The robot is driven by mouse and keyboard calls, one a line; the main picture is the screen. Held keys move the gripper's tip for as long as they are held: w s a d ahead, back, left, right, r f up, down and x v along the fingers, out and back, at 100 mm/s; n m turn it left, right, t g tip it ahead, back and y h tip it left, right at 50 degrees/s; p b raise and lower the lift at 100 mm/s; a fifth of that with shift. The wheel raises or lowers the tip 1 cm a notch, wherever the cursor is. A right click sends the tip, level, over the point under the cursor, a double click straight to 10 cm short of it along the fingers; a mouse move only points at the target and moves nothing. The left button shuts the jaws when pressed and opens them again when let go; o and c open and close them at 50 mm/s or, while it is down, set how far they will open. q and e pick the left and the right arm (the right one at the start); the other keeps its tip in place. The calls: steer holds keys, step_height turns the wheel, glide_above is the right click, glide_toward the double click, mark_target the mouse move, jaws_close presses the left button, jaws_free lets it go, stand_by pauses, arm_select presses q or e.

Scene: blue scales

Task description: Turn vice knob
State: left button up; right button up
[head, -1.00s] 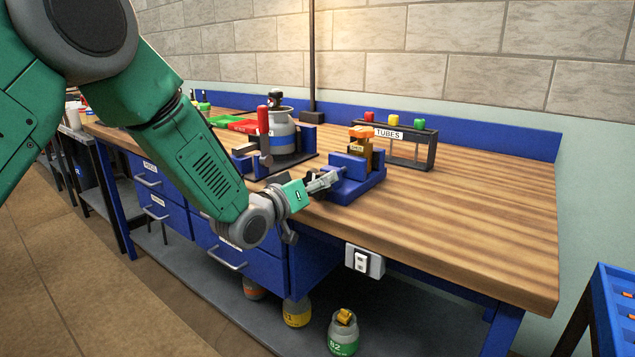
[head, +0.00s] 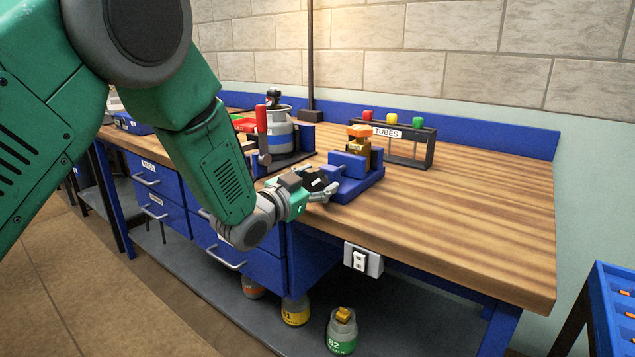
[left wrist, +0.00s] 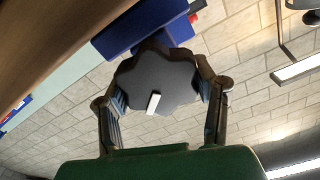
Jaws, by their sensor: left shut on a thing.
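In the head view the knob (head: 318,182) is partly covered by the fingers. My left gripper (head: 322,190) is at the vice's left end, its two fingers on opposite sides of the knob, shut on it. In the left wrist view the fingers (left wrist: 164,90) flank the knob. My right gripper is not in view.
A grey canister (head: 280,135) in a blue holder with a red-handled clamp (head: 262,125) stands left of the vice. A rack labelled TUBES (head: 405,145) stands behind it. The bench's right side is clear. Several labelled bottles (head: 342,330) stand on the shelf below.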

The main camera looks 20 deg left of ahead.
arm_select(q)
steer(key=shift+s+d+f+m, duration=0.1)
steer(key=shift+f+m, duration=0.05)
steer(key=shift+m, duration=0.95)
steer(key=o, duration=1.2)
steer(key=shift+c, duration=0.2)
steer(key=shift+s, duration=0.15)
steer(key=v, duration=1.1)
steer(key=shift+s, duration=0.35)
